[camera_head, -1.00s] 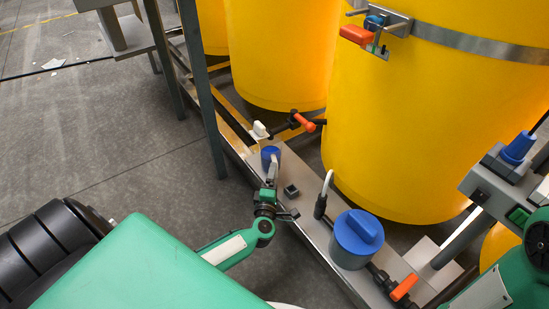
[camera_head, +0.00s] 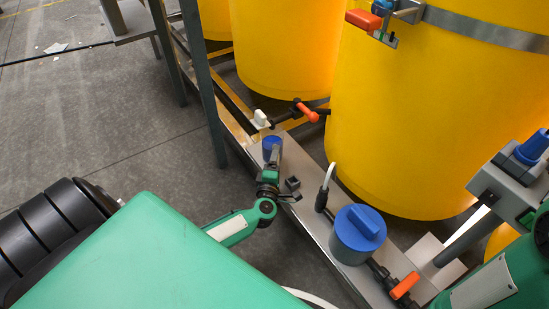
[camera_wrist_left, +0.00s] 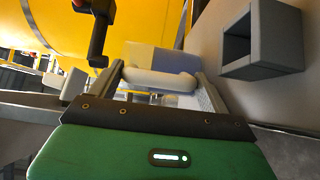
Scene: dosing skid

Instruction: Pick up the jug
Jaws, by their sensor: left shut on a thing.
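The jug is a small vessel that looks blue in the head view (camera_head: 272,144), standing at the far left end of the grey skid ledge. In the left wrist view its pale body (camera_wrist_left: 148,58) and rounded white handle (camera_wrist_left: 158,80) sit between my finger tips. My left gripper (camera_head: 273,160) is at the near side of the jug and shut on its handle; it also shows in the left wrist view (camera_wrist_left: 162,82). The jug's base is hidden, so I cannot tell if it touches the ledge. My right arm shows at the lower right, but its gripper is out of view.
Yellow tanks (camera_head: 400,120) stand close behind the ledge (camera_head: 313,215). A small square grey socket (camera_head: 292,183), a white-tipped hose (camera_head: 326,185), a large blue cap (camera_head: 358,235) and orange-handled valves (camera_head: 405,285) are nearby. A grey post (camera_head: 203,90) rises at the left. Open floor lies left.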

